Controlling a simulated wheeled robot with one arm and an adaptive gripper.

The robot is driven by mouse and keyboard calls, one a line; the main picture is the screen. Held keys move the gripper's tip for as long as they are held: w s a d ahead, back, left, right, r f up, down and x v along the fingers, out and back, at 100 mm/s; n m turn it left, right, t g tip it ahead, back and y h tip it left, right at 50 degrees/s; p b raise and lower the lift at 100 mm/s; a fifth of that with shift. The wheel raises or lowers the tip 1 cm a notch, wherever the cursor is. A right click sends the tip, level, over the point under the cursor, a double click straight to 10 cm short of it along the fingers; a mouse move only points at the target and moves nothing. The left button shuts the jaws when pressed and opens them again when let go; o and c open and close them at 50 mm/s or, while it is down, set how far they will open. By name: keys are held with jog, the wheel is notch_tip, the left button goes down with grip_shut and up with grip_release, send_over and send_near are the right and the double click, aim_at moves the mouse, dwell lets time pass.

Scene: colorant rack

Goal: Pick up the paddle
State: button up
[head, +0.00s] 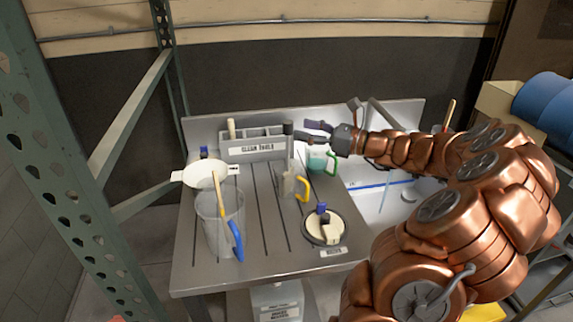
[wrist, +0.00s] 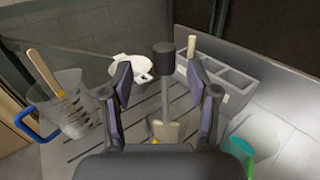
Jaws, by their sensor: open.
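A tool with a black grip (wrist: 163,55) and grey shaft, apparently the paddle, stands upright in the middle of the wrist view. Its black top also shows in the head view (head: 288,128), just left of my fingertips. Its lower end goes down to a pale jug (head: 292,186) with a yellow handle; whether it stands inside the jug is hard to tell. My gripper (head: 308,131) is open and empty. In the wrist view its fingers (wrist: 160,76) spread to either side of the shaft, with gaps and no clear contact.
A grey "CLEAN TOOLS" rack (head: 256,150) with a wooden handle stands behind. A clear pitcher (head: 213,238) with blue handle and wooden stick, and a white funnel-like vessel (head: 190,177), are left. A green-handled cup (head: 318,160), round scale-like device (head: 325,230) and sink (head: 365,205) are right.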

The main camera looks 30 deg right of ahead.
aim_at(288, 122)
jog(key=x, duration=0.2)
jog(key=p+x, duration=0.1)
jog(key=x, duration=0.2)
jog(key=shift+w+r+p, duration=0.35)
jog(key=shift+w+p, duration=0.05)
jog(key=shift+w, duration=0.05)
grip_shut()
